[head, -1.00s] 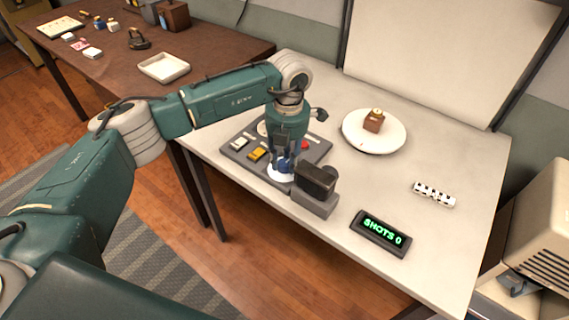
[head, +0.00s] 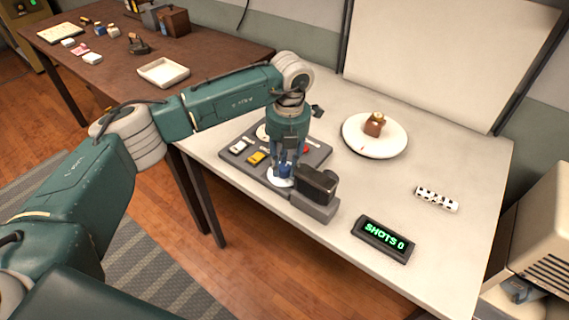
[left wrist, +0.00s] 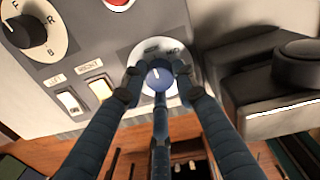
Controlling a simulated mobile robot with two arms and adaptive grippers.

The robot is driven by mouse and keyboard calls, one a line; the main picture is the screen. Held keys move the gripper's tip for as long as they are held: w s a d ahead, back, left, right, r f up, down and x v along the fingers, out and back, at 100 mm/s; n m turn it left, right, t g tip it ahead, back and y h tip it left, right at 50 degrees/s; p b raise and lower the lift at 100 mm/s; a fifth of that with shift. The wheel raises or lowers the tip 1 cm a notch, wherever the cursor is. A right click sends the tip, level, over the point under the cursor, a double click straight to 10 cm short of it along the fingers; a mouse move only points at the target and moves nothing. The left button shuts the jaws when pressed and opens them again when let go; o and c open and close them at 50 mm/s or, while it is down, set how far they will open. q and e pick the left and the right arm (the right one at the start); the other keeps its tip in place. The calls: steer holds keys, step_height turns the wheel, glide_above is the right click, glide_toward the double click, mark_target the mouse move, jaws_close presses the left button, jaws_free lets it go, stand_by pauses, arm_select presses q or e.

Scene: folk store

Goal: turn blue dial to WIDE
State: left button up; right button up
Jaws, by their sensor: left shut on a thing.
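The blue dial (left wrist: 158,77) sits on a white round plate on the grey control panel (head: 232,165). In the left wrist view a short white mark shows on its face, pointing up and slightly left. My left gripper (head: 284,168) points down over the panel's front right part. Its fingers are shut around the dial, as the left wrist view (left wrist: 158,72) also shows. My right gripper is in neither view.
A black camera on a grey base (head: 313,206) stands close right of the dial. The panel also holds a white switch (head: 238,147), a yellow switch (head: 256,158) and a black knob (left wrist: 18,32). A "SHOTS 0" display (head: 384,239) and a white plate with a brown block (head: 374,124) stand farther right.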

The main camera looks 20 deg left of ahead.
mark_target(287, 168)
arm_select(q)
steer(key=o, duration=1.1)
steer(key=shift+w+r, duration=0.1)
steer(key=shift+r, duration=0.05)
steer(key=shift+o, duration=0.2)
step_height(287, 168, up, 12)
steer(key=shift+d, duration=0.3)
